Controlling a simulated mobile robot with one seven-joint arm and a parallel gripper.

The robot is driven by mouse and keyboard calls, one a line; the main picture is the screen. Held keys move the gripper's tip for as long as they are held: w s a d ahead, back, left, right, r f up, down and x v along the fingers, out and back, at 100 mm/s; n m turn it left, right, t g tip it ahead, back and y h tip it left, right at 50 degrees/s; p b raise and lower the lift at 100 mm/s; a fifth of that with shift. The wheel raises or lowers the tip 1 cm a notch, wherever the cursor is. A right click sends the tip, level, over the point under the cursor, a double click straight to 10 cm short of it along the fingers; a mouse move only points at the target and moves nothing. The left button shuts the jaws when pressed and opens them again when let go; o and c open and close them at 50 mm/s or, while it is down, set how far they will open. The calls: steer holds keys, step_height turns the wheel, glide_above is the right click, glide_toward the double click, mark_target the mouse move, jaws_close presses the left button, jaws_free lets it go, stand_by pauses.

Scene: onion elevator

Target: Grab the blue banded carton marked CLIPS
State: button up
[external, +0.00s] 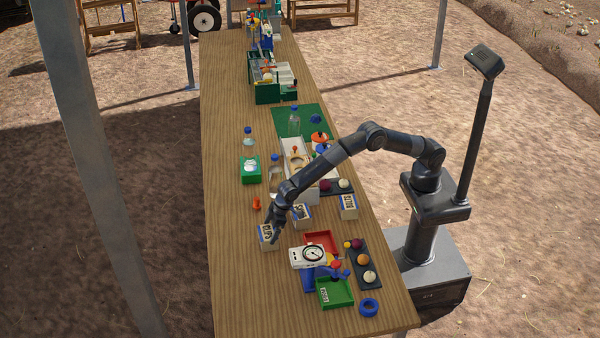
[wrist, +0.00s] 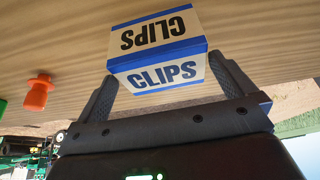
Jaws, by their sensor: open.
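The carton marked CLIPS (wrist: 165,72) is white or cream with blue bands and lies ahead of my gripper in the wrist view. In the external view the carton (external: 266,236) stands near the left edge of the wooden table, partly behind my gripper. My gripper (external: 272,238) is open. In the wrist view its two fingers (wrist: 163,85) are on either side of the carton's near end. I cannot tell whether either finger touches it.
Two similar blue-banded cartons (external: 301,215) (external: 348,207) stand to the right on the table (external: 235,290). An orange object (external: 256,204) is just behind the CLIPS carton; it also shows in the wrist view (wrist: 38,92). A dial scale (external: 308,256) stands close at right. The table's front left is clear.

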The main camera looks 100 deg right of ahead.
mark_target(268, 232)
steer(key=shift+x, duration=2.55)
steer(key=shift+w, duration=0.1)
steer(key=shift+c, duration=0.3)
steer(key=c, duration=0.8)
steer(key=shift+r, duration=0.1)
steer(key=shift+c, duration=0.2)
steer(key=shift+r, duration=0.1)
